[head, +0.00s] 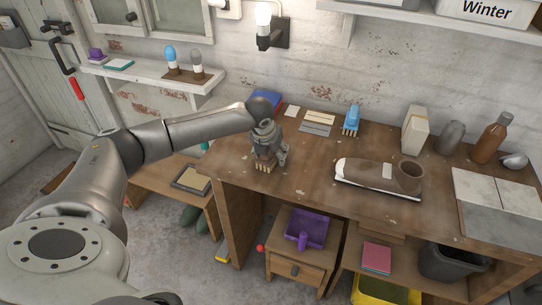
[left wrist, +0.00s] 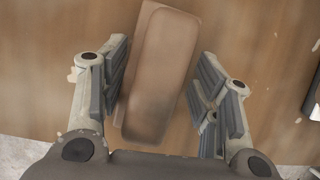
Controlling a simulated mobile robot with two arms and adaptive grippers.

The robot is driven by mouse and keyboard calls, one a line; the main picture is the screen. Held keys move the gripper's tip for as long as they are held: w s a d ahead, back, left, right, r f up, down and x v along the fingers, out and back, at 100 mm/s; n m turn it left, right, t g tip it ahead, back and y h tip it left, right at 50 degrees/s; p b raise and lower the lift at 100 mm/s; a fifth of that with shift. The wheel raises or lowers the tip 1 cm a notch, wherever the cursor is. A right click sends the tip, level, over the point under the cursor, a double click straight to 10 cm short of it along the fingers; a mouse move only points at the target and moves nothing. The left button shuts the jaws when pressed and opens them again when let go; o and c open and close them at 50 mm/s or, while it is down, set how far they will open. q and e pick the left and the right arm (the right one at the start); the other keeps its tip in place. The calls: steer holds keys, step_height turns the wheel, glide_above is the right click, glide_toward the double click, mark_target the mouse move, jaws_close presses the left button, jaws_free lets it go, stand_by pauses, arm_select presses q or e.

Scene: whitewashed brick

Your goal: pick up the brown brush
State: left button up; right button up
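The brown brush (head: 264,167) stands on the wooden workbench (head: 310,180) near its left end, with pale bristles showing below my gripper in the head view. In the left wrist view, the smooth brown back of the brush (left wrist: 158,75) lies between the fingers, slightly tilted. My left gripper (head: 268,151) points down over the brush and hides much of it. In the left wrist view my left gripper (left wrist: 163,62) is open, with a gap between the brush and the right finger; the left finger is close beside it. My right gripper is not in view.
A blue brush (head: 352,118) and flat cards (head: 318,121) lie further back on the bench. A brown shoe (head: 375,179) is to the right. A white carton (head: 414,131) and brown bottle (head: 490,140) stand at the back right. The bench between brush and shoe is clear.

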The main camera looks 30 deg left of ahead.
arm_select(q)
steer(key=c, duration=0.7)
steer(key=shift+r, duration=0.45)
step_height(320, 180, up, 2)
steer(key=shift+w+r+b, duration=0.1)
steer(key=shift+r+b, duration=0.05)
steer(key=shift+b, duration=0.45)
steer(key=s+r, duration=0.2)
steer(key=s+a+r, duration=0.1)
steer(key=s+r, duration=0.1)
steer(key=r, duration=0.1)
steer(key=shift+s, duration=0.15)
steer(key=s+r, duration=0.1)
steer(key=s, duration=0.2)
steer(key=s+a+r+b, duration=0.1)
steer(key=s+r, duration=0.1)
steer(key=s, duration=0.1)
steer(key=s+r+b, duration=0.1)
steer(key=s+r, duration=0.1)
steer(key=s, duration=0.1)
steer(key=shift+s+a, duration=0.35)
